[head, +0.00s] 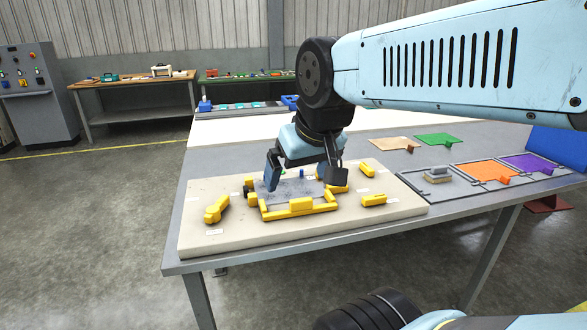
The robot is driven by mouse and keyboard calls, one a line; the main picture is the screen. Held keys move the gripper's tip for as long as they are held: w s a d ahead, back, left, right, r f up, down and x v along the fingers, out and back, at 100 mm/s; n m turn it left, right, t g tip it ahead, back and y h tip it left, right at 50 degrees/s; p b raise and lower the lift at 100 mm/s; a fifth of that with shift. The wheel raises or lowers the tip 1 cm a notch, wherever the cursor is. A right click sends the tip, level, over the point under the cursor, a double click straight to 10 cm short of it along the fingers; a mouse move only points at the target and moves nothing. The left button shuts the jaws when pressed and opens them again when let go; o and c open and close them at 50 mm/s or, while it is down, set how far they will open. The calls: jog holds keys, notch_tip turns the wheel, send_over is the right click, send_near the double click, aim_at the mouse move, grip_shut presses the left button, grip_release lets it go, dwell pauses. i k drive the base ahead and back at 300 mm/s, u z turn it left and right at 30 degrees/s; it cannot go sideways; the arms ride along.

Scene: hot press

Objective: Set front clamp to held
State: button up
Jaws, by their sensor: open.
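A beige board (300,233) lies on the grey table and carries a grey plate (288,190) framed by yellow bars. A yellow block (301,204) sits on the front bar (295,213) of this frame. Separate yellow clamp-like pieces stand at the left (216,209), front right (373,200) and back right (367,170) of the board. Small white labels lie by them, too small to read, so I cannot tell which is the front clamp. My gripper (302,184) is open above the plate, its fingers apart. It hides the frame's back part.
Orange (487,171) and purple (531,162) sheets and a grey block (438,174) lie on the table at right. Tan (396,144) and green (436,140) sheets lie behind them. A control cabinet (37,92) stands far left.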

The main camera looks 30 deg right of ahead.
aim_at(374, 200)
jog(key=z, duration=0.05)
jog(key=k, duration=0.5)
jog(key=z, duration=0.6)
jog(key=i, duration=0.3)
jog(key=z, duration=0.85)
